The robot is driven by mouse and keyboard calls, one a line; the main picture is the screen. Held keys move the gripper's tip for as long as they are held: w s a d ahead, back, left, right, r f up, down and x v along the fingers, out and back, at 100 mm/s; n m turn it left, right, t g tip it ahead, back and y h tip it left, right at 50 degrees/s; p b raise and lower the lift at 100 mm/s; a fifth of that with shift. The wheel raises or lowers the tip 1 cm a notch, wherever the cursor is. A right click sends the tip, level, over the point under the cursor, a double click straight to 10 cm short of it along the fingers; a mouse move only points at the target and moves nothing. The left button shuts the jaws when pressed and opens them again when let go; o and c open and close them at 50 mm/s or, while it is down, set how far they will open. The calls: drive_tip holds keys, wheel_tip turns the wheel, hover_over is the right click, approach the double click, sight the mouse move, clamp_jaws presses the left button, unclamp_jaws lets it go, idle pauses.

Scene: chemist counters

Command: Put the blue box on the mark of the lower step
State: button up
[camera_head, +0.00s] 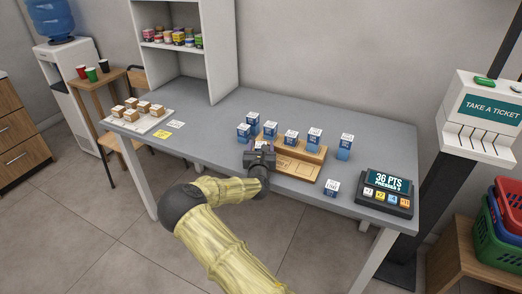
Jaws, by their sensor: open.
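Several small blue boxes with white tops stand at the middle and right of the grey counter. Others stand at or behind the stand, such as a box (345,147) at the far right of the row and a box (243,132) at the left. My gripper (258,158) is open over the left end of the stand and hides part of it. Something blue shows at its left side; I cannot tell whether it is between the fingers. The mark on the lower step is not clear.
A points display (387,190) stands at the counter's (212,122) right front corner. A white tray (121,122) with brown-and-white boxes and some cards are at the left. A white shelf unit (222,50) rises at the back left. The counter between tray and stand is mostly clear.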

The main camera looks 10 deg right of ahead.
drive_tip(key=shift+r, duration=0.25)
drive_tip(key=shift+s+a+f, duration=0.1)
drive_tip(key=shift+s+f, duration=0.05)
drive_tip(key=shift+s, duration=0.2)
drive_tip(key=v, duration=1.1)
